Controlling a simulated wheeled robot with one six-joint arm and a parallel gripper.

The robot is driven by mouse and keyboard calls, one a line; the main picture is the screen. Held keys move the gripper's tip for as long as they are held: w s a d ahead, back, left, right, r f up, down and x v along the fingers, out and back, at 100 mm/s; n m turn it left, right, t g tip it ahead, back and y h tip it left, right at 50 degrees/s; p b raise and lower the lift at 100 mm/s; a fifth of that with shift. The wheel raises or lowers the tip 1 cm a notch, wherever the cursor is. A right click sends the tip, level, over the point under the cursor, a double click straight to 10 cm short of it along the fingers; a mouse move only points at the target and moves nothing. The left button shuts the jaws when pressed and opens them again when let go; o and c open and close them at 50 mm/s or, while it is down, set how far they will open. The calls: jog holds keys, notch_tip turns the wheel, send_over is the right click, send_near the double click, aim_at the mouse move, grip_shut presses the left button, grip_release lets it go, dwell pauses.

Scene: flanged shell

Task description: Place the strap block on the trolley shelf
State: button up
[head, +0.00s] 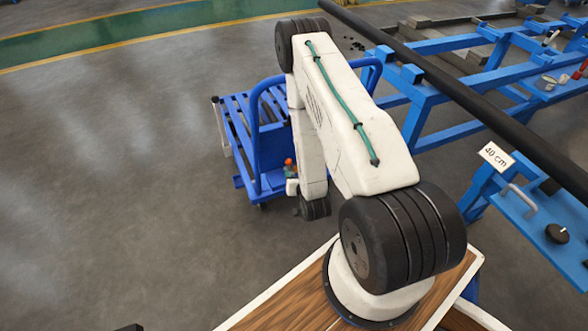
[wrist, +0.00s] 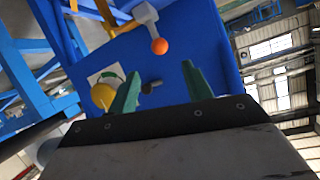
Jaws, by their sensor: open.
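My gripper (wrist: 160,82) is open in the wrist view, its two green fingers apart with nothing between the tips. They point toward a blue panel (wrist: 205,35). In the head view my gripper (head: 290,173) is small and partly hidden by my arm, beside the blue trolley (head: 257,150). The trolley has a tubular handle frame and a slatted deck. I cannot make out which part is the named shelf, and I cannot identify the strap block in either view.
On the blue panel are a grey lever with an orange ball (wrist: 159,46), a yellow round part (wrist: 104,95) and a dark knob (wrist: 151,87). A long black pipe (head: 460,90) lies across blue racks at right. The floor left of the trolley is clear.

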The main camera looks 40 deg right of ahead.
jog(key=w+a+r+n+g+y, duration=0.15)
jog(key=w+r, duration=0.25)
jog(key=r, duration=0.6)
jog(key=w+a+r+n+g+y, duration=0.1)
jog(key=w+a+r+g+y, duration=0.3)
jog(key=r, duration=0.6)
jog(key=s+a+r+n+h, duration=0.1)
jog(key=s+a+r, duration=0.2)
jog(key=r, duration=0.4)
jog(key=s+a+r+n, duration=0.1)
jog(key=s+a+r, duration=0.1)
jog(key=r, duration=0.4)
jog(key=s+a+r+g, duration=0.2)
jog(key=s+r, duration=0.3)
jog(key=s, duration=0.4)
jog(key=s+a+r+n+g, duration=0.1)
jog(key=s+a+r+g, duration=0.1)
jog(key=s+r, duration=0.3)
jog(key=s+a+r+n+g, duration=0.1)
jog(key=s+r, duration=0.4)
jog(key=s, duration=0.8)
jog(key=shift+s+a+r+g+y, duration=0.2)
jog(key=shift+a+g+y, duration=0.25)
jog(key=shift+a, duration=0.65)
